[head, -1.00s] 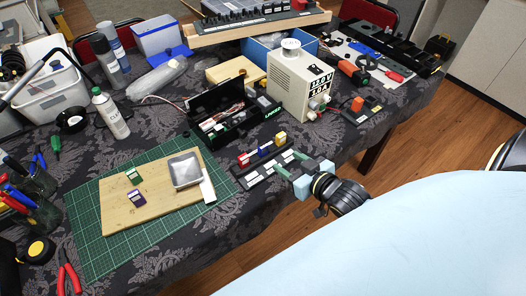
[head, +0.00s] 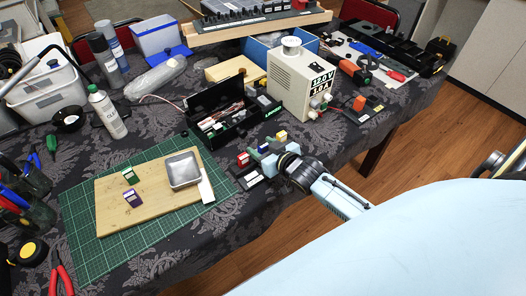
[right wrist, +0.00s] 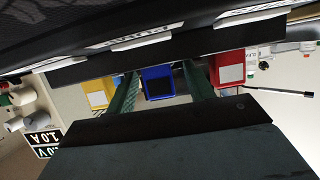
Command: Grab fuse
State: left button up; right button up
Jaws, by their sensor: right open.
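Red (head: 243,159), blue (head: 264,149) and yellow (head: 281,135) fuses stand in a row on a black strip with white labels (head: 250,180) near the table's front edge. My right gripper (right wrist: 160,74) is open, with its green fingers on either side of the blue fuse (right wrist: 158,84); contact cannot be told. In the right wrist view the yellow fuse (right wrist: 97,93) is left of the fingers and the red fuse (right wrist: 229,68) right of them. A green fuse (head: 130,176) and a purple fuse (head: 132,197) are on the wooden board. My left gripper is out of view.
The wooden board (head: 150,215) lies on a green cutting mat (head: 85,250) with a metal tin (head: 183,169). Behind the strip are an open black toolbox (head: 220,115) and a beige power supply (head: 290,85). Pliers (head: 62,275) lie at the front left.

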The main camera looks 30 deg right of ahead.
jog(key=shift+c, duration=0.4)
jog(key=c, duration=1)
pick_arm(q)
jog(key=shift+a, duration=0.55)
pick_arm(e)
jog(key=shift+o, duration=0.2)
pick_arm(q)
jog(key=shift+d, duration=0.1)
pick_arm(e)
jog(key=shift+r, duration=0.1)
